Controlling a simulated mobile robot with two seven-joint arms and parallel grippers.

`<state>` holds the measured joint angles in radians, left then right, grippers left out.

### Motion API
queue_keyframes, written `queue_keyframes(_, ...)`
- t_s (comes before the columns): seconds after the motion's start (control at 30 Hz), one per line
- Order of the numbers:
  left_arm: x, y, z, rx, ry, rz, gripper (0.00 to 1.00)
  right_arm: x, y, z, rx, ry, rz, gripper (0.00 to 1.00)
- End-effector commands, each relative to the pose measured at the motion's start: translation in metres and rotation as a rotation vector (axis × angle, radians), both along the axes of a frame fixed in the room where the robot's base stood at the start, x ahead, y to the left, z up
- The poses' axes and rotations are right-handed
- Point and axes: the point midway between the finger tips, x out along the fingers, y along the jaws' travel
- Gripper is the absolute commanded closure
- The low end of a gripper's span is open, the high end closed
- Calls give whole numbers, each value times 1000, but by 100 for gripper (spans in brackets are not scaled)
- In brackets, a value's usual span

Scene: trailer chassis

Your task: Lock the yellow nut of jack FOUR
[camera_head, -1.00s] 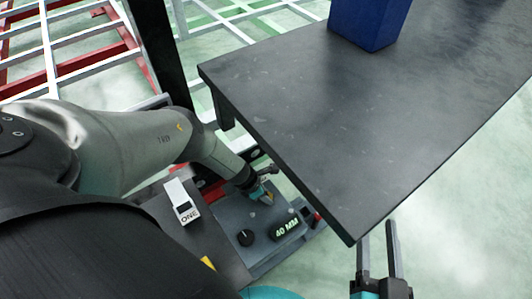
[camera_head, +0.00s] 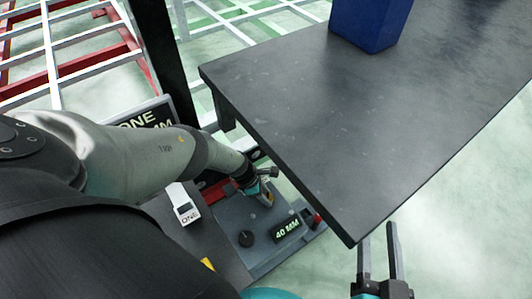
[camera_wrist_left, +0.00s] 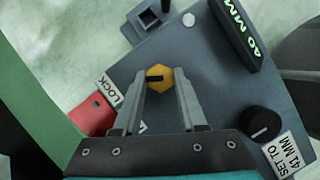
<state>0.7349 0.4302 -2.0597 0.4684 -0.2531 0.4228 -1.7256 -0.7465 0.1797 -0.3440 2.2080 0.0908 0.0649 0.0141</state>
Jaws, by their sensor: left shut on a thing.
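The yellow hex nut (camera_wrist_left: 160,79) sits on a grey panel (camera_wrist_left: 205,75) in the left wrist view, with a dark slot across it. My left gripper (camera_wrist_left: 162,84) is shut on the nut, one finger on each side. A white LOCK label (camera_wrist_left: 109,89) lies to the left, next to a red patch. In the head view my left gripper (camera_head: 262,192) is low over the panel, and its fingertips are small there. My right gripper (camera_head: 378,250) is open and empty beside the table's front corner. The signs near the panel (camera_head: 188,216) read ONE; no FOUR shows.
A black dial (camera_wrist_left: 264,123) stands beside a SET TO 41 MM label (camera_wrist_left: 281,156). A dark table (camera_head: 350,130) with a blue bin (camera_head: 367,25) overhangs close to the panel. Red and white frame rails lie at upper left.

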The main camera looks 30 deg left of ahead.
Motion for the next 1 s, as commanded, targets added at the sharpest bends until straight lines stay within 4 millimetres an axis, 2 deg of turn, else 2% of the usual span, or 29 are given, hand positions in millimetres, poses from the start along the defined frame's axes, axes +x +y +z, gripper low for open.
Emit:
queue_keyframes(0.2,0,1,0,2,-1,1,100,0,0,0,0,0,0,50)
queue_keyframes(0.23,0,1,0,2,-1,1,56,0,0,0,0,0,0,50)
queue_keyframes(0.47,0,0,0,1,-1,2,30,0,0,0,0,0,0,50)
queue_keyframes(1.0,-1,2,6,1,-1,3,29,5,-3,-4,-42,64,3,50)
